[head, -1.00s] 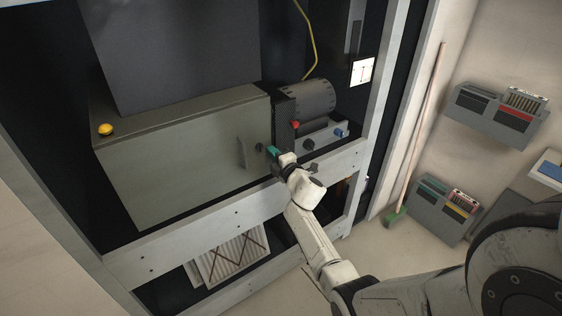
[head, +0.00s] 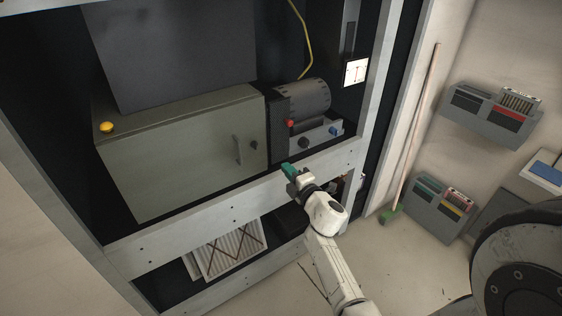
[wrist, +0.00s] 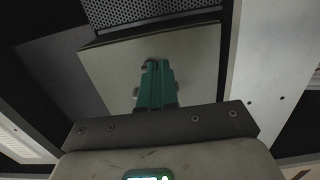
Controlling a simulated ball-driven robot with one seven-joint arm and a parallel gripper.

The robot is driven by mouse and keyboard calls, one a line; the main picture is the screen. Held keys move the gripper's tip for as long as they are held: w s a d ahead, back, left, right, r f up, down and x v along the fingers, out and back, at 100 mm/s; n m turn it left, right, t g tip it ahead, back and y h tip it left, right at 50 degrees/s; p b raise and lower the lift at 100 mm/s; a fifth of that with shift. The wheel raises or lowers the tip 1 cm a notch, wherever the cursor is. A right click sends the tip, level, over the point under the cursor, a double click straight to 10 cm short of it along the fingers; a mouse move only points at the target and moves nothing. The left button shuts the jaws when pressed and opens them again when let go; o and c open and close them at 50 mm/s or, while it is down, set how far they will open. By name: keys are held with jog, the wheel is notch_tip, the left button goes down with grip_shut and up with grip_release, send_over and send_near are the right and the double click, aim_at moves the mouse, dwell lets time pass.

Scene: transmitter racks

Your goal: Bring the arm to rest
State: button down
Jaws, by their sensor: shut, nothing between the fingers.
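My gripper (head: 288,169) has green fingers and is at the end of my white arm, in front of the rack's pale cross rail (head: 205,221). In the wrist view the green fingers (wrist: 157,75) are together, with nothing between them. They point toward the greenish-grey cabinet, whose face (wrist: 115,62) lies beyond them. The fingers look apart from the cabinet (head: 185,160) and its handle (head: 238,149).
A yellow knob (head: 106,127) sits on the cabinet's top. A dark cylindrical motor (head: 305,98) with red and blue knobs stands right of it. A filter panel (head: 232,249) is below. Wall bins (head: 490,115) and a broom (head: 412,140) are at right; the floor between is open.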

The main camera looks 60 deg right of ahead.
jog(key=shift+v, duration=0.8)
jog(key=s+a+f+m+g+y, duration=0.1)
jog(key=s+a+f+m+g, duration=0.1)
jog(key=a+m+g, duration=0.3)
jog(key=s+a+f+m+g+y, duration=0.1)
jog(key=s+a+f+m+y, duration=0.15)
jog(key=a, duration=0.45)
jog(key=s+a+f+m+g+y, duration=0.1)
jog(key=a+f+m+g, duration=0.25)
jog(key=a, duration=0.35)
jog(key=s+a+g+y, duration=0.2)
jog(key=s+a+y, duration=0.1)
jog(key=s+a, duration=0.2)
jog(key=s+a+g+y, duration=0.2)
jog(key=s+a, duration=0.4)
jog(key=a, duration=0.4)
jog(key=shift+a+f+y, duration=0.2)
jog(key=shift+a+y, duration=0.15)
jog(key=shift+y, duration=0.1)
jog(key=c, duration=1.8)
grip_release()
